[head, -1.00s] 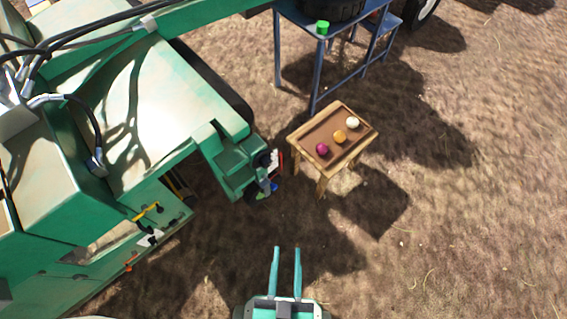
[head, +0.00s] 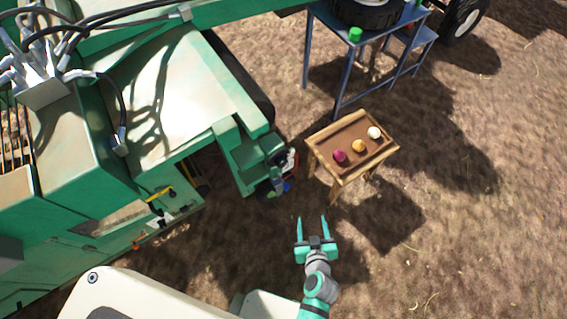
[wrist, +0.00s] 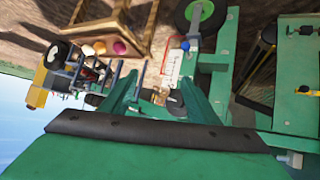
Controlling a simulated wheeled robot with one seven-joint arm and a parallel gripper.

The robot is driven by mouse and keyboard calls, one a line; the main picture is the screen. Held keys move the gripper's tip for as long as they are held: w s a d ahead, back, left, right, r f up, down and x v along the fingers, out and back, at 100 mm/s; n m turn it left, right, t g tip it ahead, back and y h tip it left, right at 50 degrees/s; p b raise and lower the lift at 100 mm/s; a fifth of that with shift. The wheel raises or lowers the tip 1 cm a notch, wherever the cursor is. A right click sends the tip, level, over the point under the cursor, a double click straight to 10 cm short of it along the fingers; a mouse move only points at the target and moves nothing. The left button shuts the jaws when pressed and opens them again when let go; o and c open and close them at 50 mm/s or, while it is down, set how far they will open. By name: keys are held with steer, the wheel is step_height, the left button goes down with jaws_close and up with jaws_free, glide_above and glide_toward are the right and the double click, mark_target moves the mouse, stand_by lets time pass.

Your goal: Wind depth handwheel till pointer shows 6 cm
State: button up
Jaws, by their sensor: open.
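The depth adjuster sits on the end of the green machine, where a small white-and-red scale plate (head: 288,161) shows in the head view. In the wrist view the white scale plate (wrist: 173,66) has a red edge and small marks; the pointer reading is too small to read. I cannot tell for sure which is the handwheel. My gripper (head: 311,222) is open and empty, apart from the adjuster, below and right of it in the head view.
A wooden table (head: 318,150) with three onions stands right of the adjuster, close to it. A blue metal stand (head: 345,85) is behind. The green machine body (head: 160,90) fills the left. Bare soil lies to the right.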

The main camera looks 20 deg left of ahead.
steer(key=w+a+n+g+y, duration=0.1)
steer(key=w+a+n+y, duration=0.3)
steer(key=w, duration=0.5)
steer(key=n+y, duration=0.2)
steer(key=y, duration=0.1)
glide_toward(284, 164)
steer(key=shift+g, duration=0.3)
steer(key=x, duration=1)
steer(key=shift+w+a+r, duration=0.1)
steer(key=shift+w+a, duration=0.1)
steer(key=c, duration=1)
steer(key=shift+c, duration=0.2)
steer(key=shift+m, duration=0.4)
